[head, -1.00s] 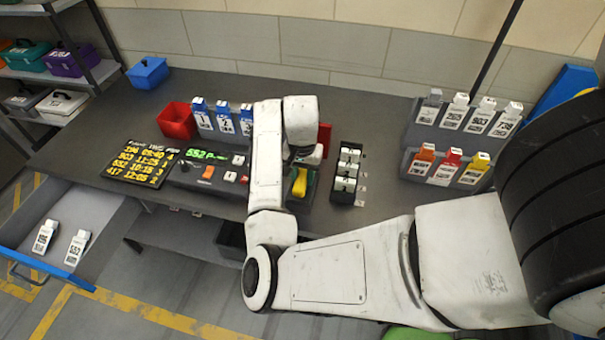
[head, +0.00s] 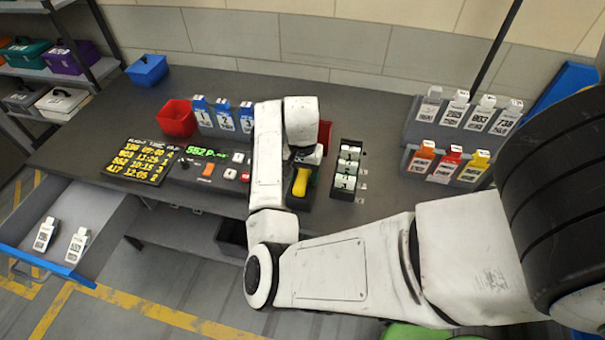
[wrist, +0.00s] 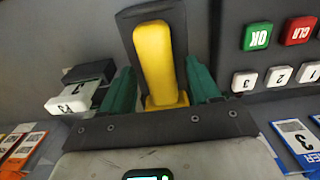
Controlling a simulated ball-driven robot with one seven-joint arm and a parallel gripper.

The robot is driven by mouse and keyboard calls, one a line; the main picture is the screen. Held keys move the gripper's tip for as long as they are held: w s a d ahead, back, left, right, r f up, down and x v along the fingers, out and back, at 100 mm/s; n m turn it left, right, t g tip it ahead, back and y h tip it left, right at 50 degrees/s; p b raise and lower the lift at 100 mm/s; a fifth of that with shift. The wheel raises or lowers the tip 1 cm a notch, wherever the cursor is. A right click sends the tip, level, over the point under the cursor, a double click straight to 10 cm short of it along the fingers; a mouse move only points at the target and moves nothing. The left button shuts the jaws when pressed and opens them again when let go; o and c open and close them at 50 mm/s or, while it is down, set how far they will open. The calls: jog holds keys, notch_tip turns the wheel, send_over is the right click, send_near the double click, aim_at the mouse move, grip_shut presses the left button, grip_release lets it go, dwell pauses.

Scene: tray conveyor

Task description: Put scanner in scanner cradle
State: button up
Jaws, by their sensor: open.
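The yellow scanner (head: 301,182) stands out from a dark holder (head: 298,202), which looks like the scanner cradle, at the table's front edge right of the keypad console. In the wrist view the scanner (wrist: 158,62) lies between the green fingers of my gripper (wrist: 160,88), with a gap showing on each side. The dark holder (wrist: 143,16) shows around its upper end there. My gripper is open. How deep the scanner sits in the holder is hard to tell. In the head view my arm's end hides the fingers.
A black rack of white tags (head: 346,182) stands close right of the holder. The keypad console (head: 205,175) and flight board (head: 141,146) are to the left. A red bin (head: 178,119) and blue tags (head: 223,116) stand behind. An open drawer (head: 85,215) juts out at left.

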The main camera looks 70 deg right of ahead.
notch_tip(320, 180, up, 12)
jog(key=n+h, duration=0.5)
jog(key=n, duration=0.3)
send_near(302, 176)
jog(key=s+d, duration=0.2)
jog(key=s+a+f+n+y, duration=0.2)
jog(key=s+a+f+n, duration=0.1)
jog(key=a, duration=0.7)
jog(key=s+a+f+n+t+y, duration=0.1)
jog(key=s+a+f+n, duration=0.3)
jog(key=a, duration=0.6)
notch_tip(302, 176, down, 3)
jog(key=shift+s+a+f+n+y, duration=0.25)
jog(key=shift+s+a+n+y, duration=0.05)
jog(key=shift+s+y, duration=0.7)
